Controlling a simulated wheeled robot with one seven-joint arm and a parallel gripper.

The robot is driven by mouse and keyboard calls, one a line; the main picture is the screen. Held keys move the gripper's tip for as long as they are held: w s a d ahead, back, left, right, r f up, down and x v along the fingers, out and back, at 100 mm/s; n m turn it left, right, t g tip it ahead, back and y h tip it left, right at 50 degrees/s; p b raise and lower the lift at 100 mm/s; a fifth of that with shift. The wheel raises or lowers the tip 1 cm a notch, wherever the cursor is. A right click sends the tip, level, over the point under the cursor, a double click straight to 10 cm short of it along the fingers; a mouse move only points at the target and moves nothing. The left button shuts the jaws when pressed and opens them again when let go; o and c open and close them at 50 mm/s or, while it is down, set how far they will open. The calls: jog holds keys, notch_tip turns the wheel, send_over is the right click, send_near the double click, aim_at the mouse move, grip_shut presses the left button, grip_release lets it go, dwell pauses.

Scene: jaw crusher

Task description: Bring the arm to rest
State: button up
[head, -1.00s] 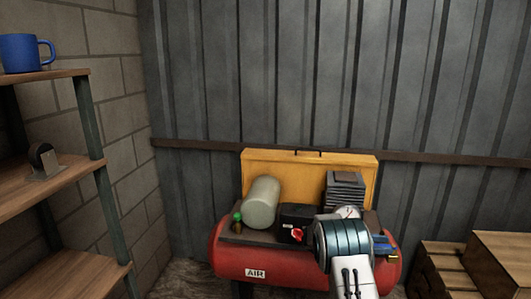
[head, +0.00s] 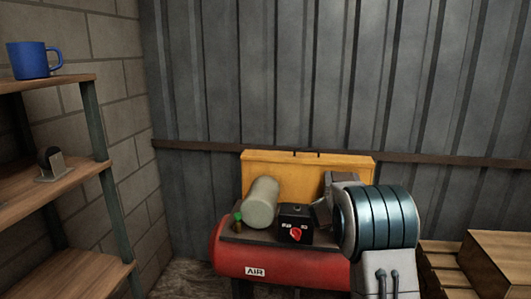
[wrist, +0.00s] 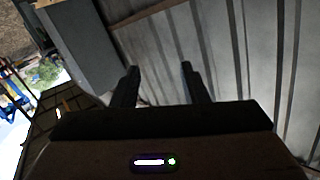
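My arm shows at the lower right of the head view as a banded grey-blue joint above a pale link. It stands in front of the right part of the red air compressor (head: 290,267). My gripper is not visible in the head view. In the wrist view my gripper (wrist: 158,70) has two dark fingers standing apart, with nothing between them. Behind the fingers are corrugated metal wall panels.
A shelf (head: 60,190) at left holds a blue mug (head: 30,60) and a small dark wheel-like object (head: 52,163). A yellow case (head: 270,170) stands behind the compressor. Wooden boxes (head: 490,260) are at lower right. The upper wall area is clear.

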jog(key=s+a+r+n+t+y+p, duration=0.1)
jog(key=s+a+r+n+t+y, duration=0.1)
jog(key=a+r+n+t+y, duration=0.4)
jog(key=s+a+r+n+g+y+p, duration=0.1)
jog(key=s+a+r+n+g+y, duration=0.15)
jog(key=s+a+y, duration=0.6)
jog(key=s+a+f+n+g+p, duration=0.1)
jog(key=s+f+g, duration=0.3)
jog(key=s, duration=1.2)
jog(key=s+a+f+n+g+h+p, duration=0.1)
jog(key=s+f+n+g, duration=0.3)
jog(key=s, duration=1.2)
jog(key=shift+s+a+g, duration=0.15)
jog(key=shift+s+g, duration=0.15)
jog(key=shift+g, duration=0.95)
